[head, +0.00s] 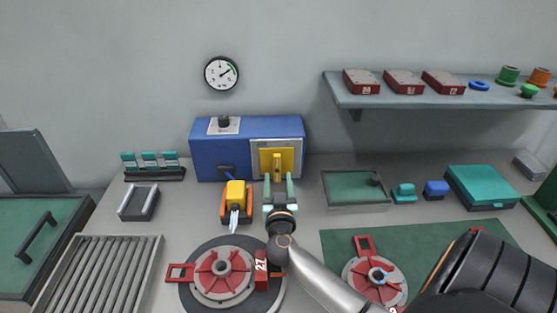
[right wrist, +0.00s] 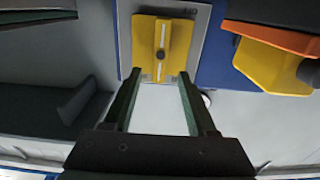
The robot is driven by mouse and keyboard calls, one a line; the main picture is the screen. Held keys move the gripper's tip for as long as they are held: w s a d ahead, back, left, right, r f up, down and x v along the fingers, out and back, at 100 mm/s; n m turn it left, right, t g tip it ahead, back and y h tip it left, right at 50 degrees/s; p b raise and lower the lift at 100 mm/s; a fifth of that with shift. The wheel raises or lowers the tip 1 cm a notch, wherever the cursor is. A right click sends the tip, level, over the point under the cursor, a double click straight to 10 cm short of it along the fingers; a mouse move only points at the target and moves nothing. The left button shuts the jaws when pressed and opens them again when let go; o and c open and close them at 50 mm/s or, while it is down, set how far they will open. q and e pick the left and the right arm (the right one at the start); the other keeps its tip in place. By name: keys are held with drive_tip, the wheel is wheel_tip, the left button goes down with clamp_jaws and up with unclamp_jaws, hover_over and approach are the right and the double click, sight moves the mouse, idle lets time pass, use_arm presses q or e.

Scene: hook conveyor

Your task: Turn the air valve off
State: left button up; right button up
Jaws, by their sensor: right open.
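The air valve (head: 277,162) is a yellow plate with a raised yellow bar handle on a pale panel, on the front of the blue box (head: 218,152). In the head view the bar stands upright. In the right wrist view the valve (right wrist: 150,45) shows its bar and a dark central pivot, just beyond my fingertips. My right gripper (head: 279,180) is open and empty in front of the valve. In the right wrist view its two green-faced fingers (right wrist: 157,85) are apart and point toward the valve, with no clear contact. My left gripper is out of view.
A yellow and orange tool (head: 237,197) stands just left of my right gripper. A round red fixture (head: 222,280) lies in front. A green-floored tray (head: 340,187) is at right, and a shelf (head: 450,98) holds red boxes. A gauge (head: 221,74) hangs above.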

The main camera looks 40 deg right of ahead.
sight(277, 166)
drive_tip(key=shift+x, duration=3.6)
clamp_jaws()
